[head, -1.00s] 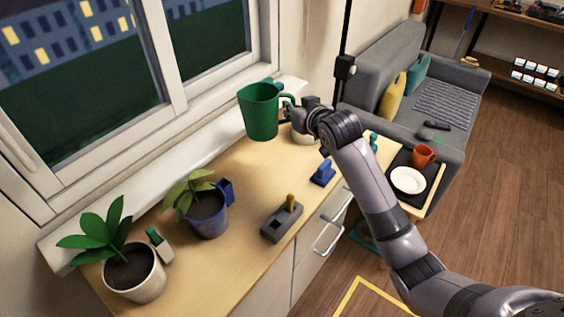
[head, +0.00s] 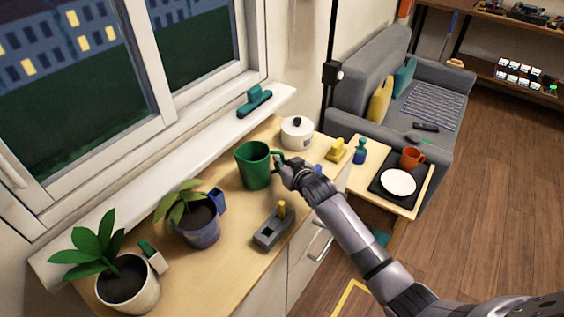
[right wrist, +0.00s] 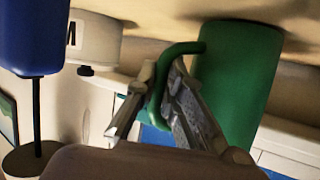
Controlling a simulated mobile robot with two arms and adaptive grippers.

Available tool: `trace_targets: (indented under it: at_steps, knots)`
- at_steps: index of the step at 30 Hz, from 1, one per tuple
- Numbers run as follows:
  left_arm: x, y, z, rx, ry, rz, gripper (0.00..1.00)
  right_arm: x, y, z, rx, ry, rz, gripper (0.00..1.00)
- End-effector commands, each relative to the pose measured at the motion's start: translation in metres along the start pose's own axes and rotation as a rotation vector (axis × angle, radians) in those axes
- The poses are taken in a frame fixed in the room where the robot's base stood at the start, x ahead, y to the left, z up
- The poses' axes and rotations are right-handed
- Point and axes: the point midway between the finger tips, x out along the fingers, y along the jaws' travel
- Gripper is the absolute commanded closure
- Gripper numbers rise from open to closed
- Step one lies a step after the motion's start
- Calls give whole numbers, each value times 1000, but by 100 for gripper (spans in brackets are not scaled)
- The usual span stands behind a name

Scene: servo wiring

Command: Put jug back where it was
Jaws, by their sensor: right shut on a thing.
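The green jug (head: 254,166) is upright over the middle of the counter, in front of the window. My right gripper (head: 283,168) comes in from the right and is shut on the jug's handle. In the right wrist view the jug (right wrist: 238,75) shows at the right, and the gripper's fingers (right wrist: 162,85) are on either side of its green handle. The jug's base is at or just above the counter; I cannot tell if it touches. My left gripper is not in view.
A white lidded pot (head: 297,133) and a yellow object (head: 336,150) stand behind the jug. A blue-potted plant (head: 199,222) is to its left, and a grey block (head: 272,229) in front. A teal item (head: 254,101) lies on the sill. Bare counter (head: 232,207) lies between plant and block.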

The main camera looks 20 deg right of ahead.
Motion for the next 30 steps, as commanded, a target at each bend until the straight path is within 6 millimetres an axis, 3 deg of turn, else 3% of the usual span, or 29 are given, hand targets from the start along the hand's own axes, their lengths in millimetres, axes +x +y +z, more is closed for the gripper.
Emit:
trace_targets:
  at_steps: [12, 13, 21, 30]
  knots:
    - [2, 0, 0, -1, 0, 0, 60, 2, 0, 3, 2, 5, -1, 100]
    - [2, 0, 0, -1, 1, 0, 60, 2, 0, 4, 0, 1, 0, 89]
    - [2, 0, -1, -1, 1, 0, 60, 2, 0, 4, 0, 1, 0, 71]
    - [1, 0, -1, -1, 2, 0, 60, 1, 0, 3, 0, 1, 0, 71]
